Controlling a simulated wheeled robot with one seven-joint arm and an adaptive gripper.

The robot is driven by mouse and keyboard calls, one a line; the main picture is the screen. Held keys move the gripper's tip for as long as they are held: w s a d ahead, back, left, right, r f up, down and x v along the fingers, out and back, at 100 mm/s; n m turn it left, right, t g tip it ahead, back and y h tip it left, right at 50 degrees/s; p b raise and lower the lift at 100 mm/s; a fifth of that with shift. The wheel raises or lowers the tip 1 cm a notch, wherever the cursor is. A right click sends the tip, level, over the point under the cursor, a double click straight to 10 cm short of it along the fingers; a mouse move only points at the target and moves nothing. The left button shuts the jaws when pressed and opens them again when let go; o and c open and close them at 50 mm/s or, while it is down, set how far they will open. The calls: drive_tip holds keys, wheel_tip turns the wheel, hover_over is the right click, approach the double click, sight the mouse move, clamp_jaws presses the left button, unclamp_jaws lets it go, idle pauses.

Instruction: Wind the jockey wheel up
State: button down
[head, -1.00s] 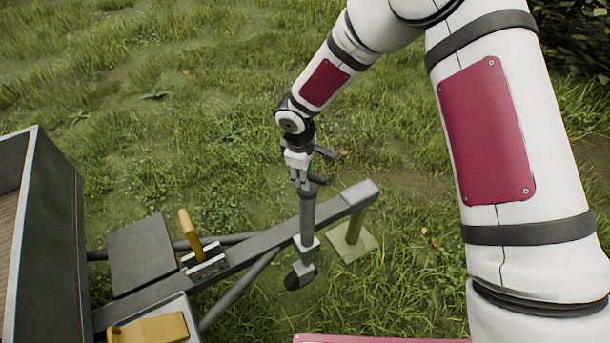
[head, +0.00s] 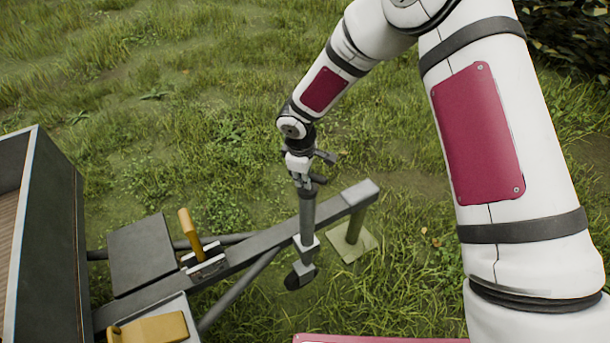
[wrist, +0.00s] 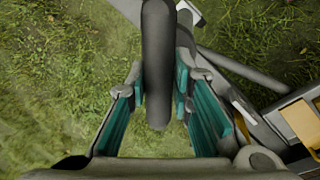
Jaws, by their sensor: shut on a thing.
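The jockey wheel's upright grey post (head: 307,212) is clamped to the side of the trailer's drawbar (head: 262,240), and its dark wheel (head: 299,277) hangs at the bottom, near the grass. I cannot tell whether the wheel touches the ground. My gripper (head: 302,181) is at the top of the post, shut on the crank handle. In the wrist view the grey handle (wrist: 158,65) runs between the teal-padded fingers of my gripper (wrist: 160,88). The fingers hide most of the crank in the head view.
A square-footed stand (head: 352,243) is under the drawbar's front end. A yellow lever (head: 189,229) rises from the drawbar, and a dark flat plate (head: 142,254) lies beside it. The trailer body (head: 62,240) is at the left. Open grass surrounds the drawbar's far side.

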drive_tip(key=shift+w, duration=0.1)
drive_tip(key=n+y+b, duration=0.1)
drive_tip(key=n+b, duration=0.1)
drive_tip(key=n, duration=0.3)
drive_tip(key=shift+d, duration=0.1)
drive_tip(key=shift+s+r+n+y+b, duration=0.1)
drive_tip(key=shift+n+y+b, duration=0.15)
drive_tip(key=shift+n, duration=1)
drive_tip(key=shift+s+n+y+b, duration=0.15)
drive_tip(key=shift+n+y, duration=0.1)
drive_tip(key=shift+n, duration=1)
drive_tip(key=c, duration=1.4)
unclamp_jaws()
drive_tip(key=shift+c, duration=0.2)
drive_tip(key=v, duration=1.2)
drive_tip(key=shift+w, duration=0.15)
